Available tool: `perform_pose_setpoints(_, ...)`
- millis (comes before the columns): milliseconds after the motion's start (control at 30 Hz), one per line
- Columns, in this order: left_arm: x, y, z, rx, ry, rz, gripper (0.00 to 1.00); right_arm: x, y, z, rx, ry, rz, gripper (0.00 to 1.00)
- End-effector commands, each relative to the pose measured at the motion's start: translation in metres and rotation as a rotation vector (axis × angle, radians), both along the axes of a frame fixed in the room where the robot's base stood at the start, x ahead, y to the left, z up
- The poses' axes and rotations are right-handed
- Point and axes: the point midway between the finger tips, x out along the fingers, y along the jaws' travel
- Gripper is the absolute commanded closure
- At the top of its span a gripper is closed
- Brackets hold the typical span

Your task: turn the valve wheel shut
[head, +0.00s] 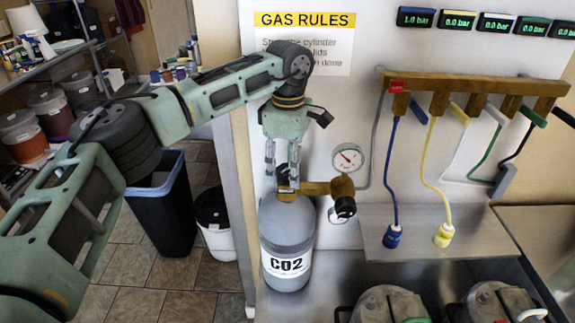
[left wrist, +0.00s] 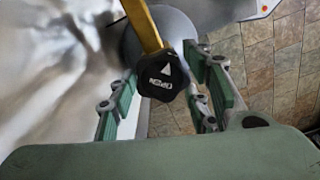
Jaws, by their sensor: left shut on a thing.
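The valve wheel (left wrist: 161,76) is a black lobed knob with white lettering and an arrow on its face. It sits between the fingers of my left gripper (head: 282,179) in the left wrist view. In the head view, the gripper points down at the top of the grey CO2 cylinder (head: 287,235), shut on the wheel, which the fingers partly hide. A brass regulator body (head: 318,188) runs to the right from the valve. My right gripper is not in view.
A round gauge (head: 347,158) and a black regulator knob (head: 345,207) are close on the right. A manifold (head: 470,88) with coloured hoses hangs on the wall. Bucket lids (head: 390,305) stand at front right. A black bin (head: 163,210) is on the floor at left.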

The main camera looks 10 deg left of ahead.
Motion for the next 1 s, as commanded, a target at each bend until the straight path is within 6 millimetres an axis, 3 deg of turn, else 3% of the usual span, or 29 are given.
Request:
perform_pose_setpoints(600,0.0007,-0.0017,0.0039,0.000,-0.012,-0.564,0.82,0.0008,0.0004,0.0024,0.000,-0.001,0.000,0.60)
perform_pose_setpoints(1000,-0.0003,-0.0024,0.0039,-0.001,-0.012,-0.782,0.82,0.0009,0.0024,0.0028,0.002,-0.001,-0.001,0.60)
